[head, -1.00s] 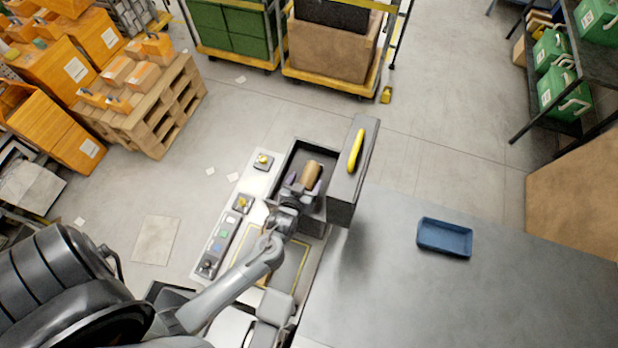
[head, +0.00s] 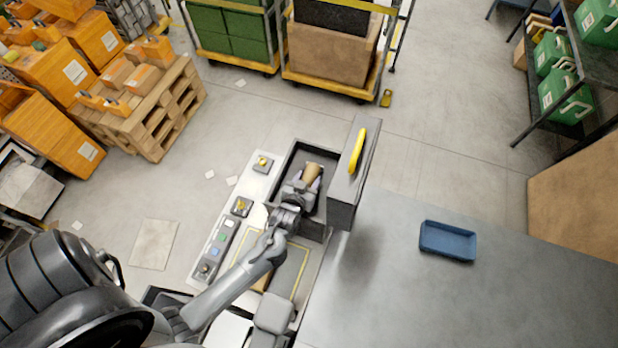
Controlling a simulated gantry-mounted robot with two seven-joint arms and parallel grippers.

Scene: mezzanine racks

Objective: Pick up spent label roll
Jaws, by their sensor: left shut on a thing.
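The spent label roll (head: 312,173) is a small brown cylinder in the dark open compartment (head: 290,158) of the machine. My left gripper (head: 304,182) reaches into the compartment from below in the picture and is shut on the roll. The gripper's fingers and wrist hide the roll's lower part. My right gripper is not in view.
The compartment's open door, with a yellow handle (head: 357,150), stands just right of the gripper. A control panel (head: 227,232) with buttons lies to the left. A blue tray (head: 447,241) sits on the grey table (head: 400,300) at right. Orange boxes on a pallet (head: 165,110) stand upper left.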

